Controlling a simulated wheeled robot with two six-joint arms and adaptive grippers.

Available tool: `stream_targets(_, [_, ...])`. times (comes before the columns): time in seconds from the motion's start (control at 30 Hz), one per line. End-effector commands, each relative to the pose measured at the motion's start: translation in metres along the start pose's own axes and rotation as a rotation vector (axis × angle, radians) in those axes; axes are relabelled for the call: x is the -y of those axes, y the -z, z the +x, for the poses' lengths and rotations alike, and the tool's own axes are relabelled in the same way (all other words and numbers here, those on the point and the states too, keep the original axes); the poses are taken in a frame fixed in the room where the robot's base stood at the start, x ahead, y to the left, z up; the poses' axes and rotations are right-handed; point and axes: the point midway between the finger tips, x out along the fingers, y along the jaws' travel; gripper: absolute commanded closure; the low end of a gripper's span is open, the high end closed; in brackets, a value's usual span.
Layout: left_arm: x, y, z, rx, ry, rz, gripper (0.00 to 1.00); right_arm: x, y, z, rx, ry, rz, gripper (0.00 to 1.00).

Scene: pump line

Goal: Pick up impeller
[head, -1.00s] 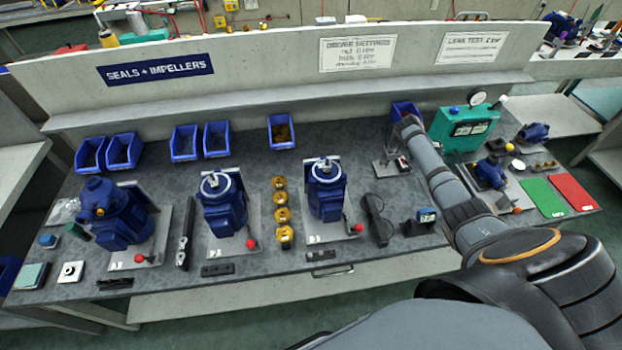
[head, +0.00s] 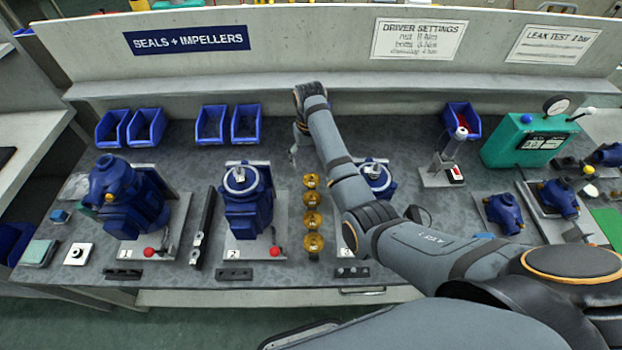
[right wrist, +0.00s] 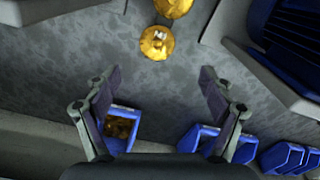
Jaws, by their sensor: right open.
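Several brass impellers stand in a column on the grey bench between two blue pumps. The farthest impeller (head: 311,181) is nearest my right gripper (head: 298,150), which hangs above the bench just behind the column. In the right wrist view one impeller (right wrist: 158,42) lies beyond the open fingertips, roughly centred between them, and a second (right wrist: 173,7) is cut by the top edge. My right gripper (right wrist: 160,75) is open and empty, with a gap between it and the impeller. My left gripper is not in view.
A blue pump (head: 247,205) stands left of the column, another (head: 378,180) right, partly behind my arm. A blue bin with brass-coloured contents (right wrist: 121,128) is near the fingers. More blue bins (head: 213,124) line the back. A teal tester (head: 525,140) stands right.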

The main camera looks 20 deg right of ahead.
Motion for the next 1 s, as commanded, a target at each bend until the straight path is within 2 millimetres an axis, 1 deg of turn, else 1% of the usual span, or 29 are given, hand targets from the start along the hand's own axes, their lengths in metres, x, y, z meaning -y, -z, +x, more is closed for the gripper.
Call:
stream_targets(0.03, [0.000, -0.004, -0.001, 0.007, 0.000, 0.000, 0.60, 0.000, -0.001, 0.009, 0.003, 0.000, 0.000, 0.18])
stream_targets(0.13, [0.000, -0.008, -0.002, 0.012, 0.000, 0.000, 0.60, -0.001, 0.000, 0.024, 0.001, 0.000, 0.000, 0.18])
stream_targets(0.2, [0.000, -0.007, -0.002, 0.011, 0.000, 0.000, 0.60, -0.001, 0.000, 0.029, 0.001, 0.000, 0.000, 0.18])
stream_targets(0.37, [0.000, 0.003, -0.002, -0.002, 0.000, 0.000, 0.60, -0.002, -0.001, 0.034, 0.000, -0.001, 0.001, 0.18])
stream_targets(0.5, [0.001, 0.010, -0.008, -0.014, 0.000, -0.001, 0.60, -0.005, -0.003, 0.056, 0.003, -0.001, 0.001, 0.18])
stream_targets(0.63, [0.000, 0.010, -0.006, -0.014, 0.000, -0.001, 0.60, -0.005, -0.003, 0.076, 0.001, -0.001, 0.001, 0.18])
stream_targets(0.73, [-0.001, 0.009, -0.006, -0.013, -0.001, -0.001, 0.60, -0.005, -0.003, 0.083, -0.001, -0.001, 0.001, 0.18])
stream_targets(0.93, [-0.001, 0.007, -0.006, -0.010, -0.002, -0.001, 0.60, -0.005, -0.003, 0.083, -0.002, -0.001, 0.001, 0.18])
stream_targets(1.0, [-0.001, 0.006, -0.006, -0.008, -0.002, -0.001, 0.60, -0.005, -0.003, 0.083, -0.002, -0.001, 0.001, 0.27])
